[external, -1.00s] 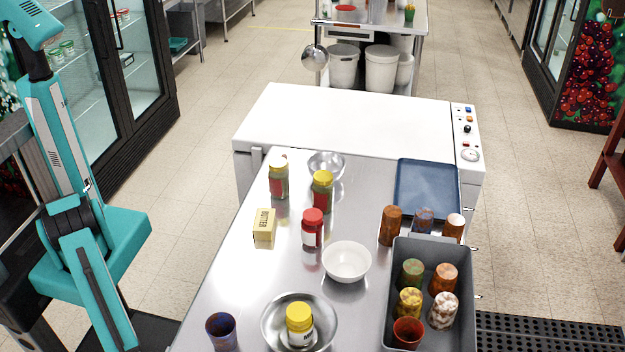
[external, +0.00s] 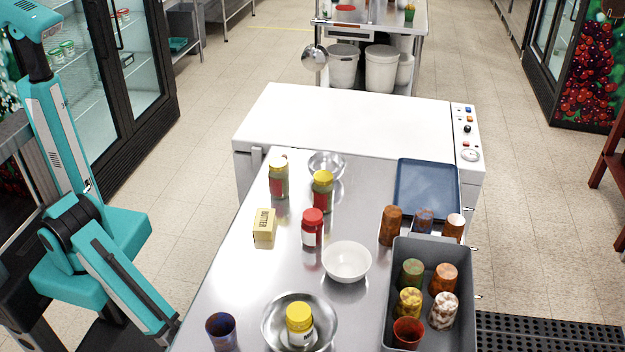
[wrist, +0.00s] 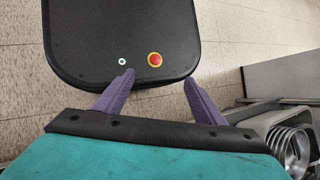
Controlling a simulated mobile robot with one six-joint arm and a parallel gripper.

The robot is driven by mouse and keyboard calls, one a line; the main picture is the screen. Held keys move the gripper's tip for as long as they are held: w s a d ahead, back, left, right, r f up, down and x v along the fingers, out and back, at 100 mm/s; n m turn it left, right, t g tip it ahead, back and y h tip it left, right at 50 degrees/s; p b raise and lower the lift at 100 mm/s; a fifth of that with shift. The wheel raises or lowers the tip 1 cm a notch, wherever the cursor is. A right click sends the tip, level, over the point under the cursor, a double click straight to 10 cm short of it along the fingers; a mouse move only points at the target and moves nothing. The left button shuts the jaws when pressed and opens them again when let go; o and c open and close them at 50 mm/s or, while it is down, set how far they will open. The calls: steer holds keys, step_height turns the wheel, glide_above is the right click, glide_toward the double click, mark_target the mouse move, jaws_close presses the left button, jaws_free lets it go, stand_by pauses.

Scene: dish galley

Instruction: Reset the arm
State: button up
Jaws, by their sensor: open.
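My gripper shows in the wrist view (wrist: 158,90) with its two purple fingers spread apart and nothing between them. It hangs over the black top of my own base, which carries a red button and a small green-lit one. In the external view my teal arm is at the left edge, beside the steel table (external: 225,285), and the gripper itself is out of that picture.
The table holds a grey bin (external: 391,290) of cups, a blue tray (external: 428,185), a white bowl (external: 346,262), a metal bowl with a yellow-lidded jar (external: 299,322), a blue cup (external: 221,331), a butter box (external: 264,225) and more jars.

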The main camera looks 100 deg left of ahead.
steer(key=shift+w+a+r+n+h, duration=0.1)
steer(key=shift+a+n+h, duration=0.25)
steer(key=shift+h, duration=0.4)
steer(key=shift+a+r+n+h, duration=0.1)
steer(key=shift+a+n+h, duration=0.1)
steer(key=shift+n+h, duration=0.4)
steer(key=shift+w+a+r+n+h, duration=0.1)
steer(key=shift+a+n+h, duration=0.15)
steer(key=shift+h, duration=0.6)
